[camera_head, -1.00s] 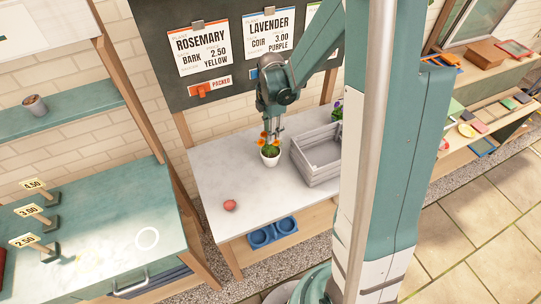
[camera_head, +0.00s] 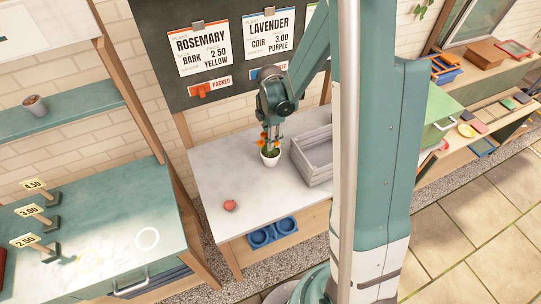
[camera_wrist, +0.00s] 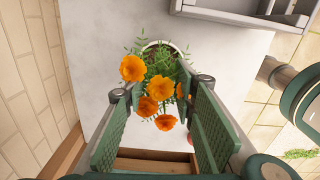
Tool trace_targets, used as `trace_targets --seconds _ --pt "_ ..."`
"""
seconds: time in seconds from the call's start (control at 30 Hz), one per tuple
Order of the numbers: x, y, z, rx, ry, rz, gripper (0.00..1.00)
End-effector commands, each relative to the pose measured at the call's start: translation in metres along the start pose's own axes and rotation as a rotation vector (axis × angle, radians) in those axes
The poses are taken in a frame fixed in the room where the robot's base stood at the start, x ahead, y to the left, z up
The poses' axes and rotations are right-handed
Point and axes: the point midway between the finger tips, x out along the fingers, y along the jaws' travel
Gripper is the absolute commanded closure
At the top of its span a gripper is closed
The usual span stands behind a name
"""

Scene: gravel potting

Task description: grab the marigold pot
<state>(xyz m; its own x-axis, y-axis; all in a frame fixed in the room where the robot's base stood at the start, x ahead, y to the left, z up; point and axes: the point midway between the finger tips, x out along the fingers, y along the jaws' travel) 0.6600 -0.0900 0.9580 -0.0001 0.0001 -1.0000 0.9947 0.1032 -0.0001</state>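The marigold pot (camera_head: 271,161) is a small white pot with orange flowers and green leaves, upright on the pale worktop. In the wrist view, the flowers lie between and beyond my gripper's spread fingers, and the white rim of the pot (camera_wrist: 179,47) shows past the leaves. My gripper (camera_head: 269,142) points down right over the plant, with its fingers among or just above the flowers. In the wrist view, my gripper (camera_wrist: 163,92) is open, with a wide gap between the green finger pads. I cannot tell whether a finger touches the plant.
A grey wooden crate (camera_head: 313,158) stands close to the right of the pot. A small red object (camera_head: 230,205) lies at the worktop's front left. A board with plant cards (camera_head: 204,50) rises behind. The left part of the worktop (camera_head: 222,172) is clear.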

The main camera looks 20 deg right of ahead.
Motion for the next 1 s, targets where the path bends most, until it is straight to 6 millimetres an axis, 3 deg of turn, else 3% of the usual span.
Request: trace_targets --seconds 0.2,0.8,1.0 --pt "0.0117 0.0000 0.0001 0.000 0.000 0.000 0.72" --pt "0.0128 -0.0002 0.0000 0.000 0.000 0.000 0.72" --pt "0.0127 -0.0002 0.0000 0.000 0.000 0.000 0.97"
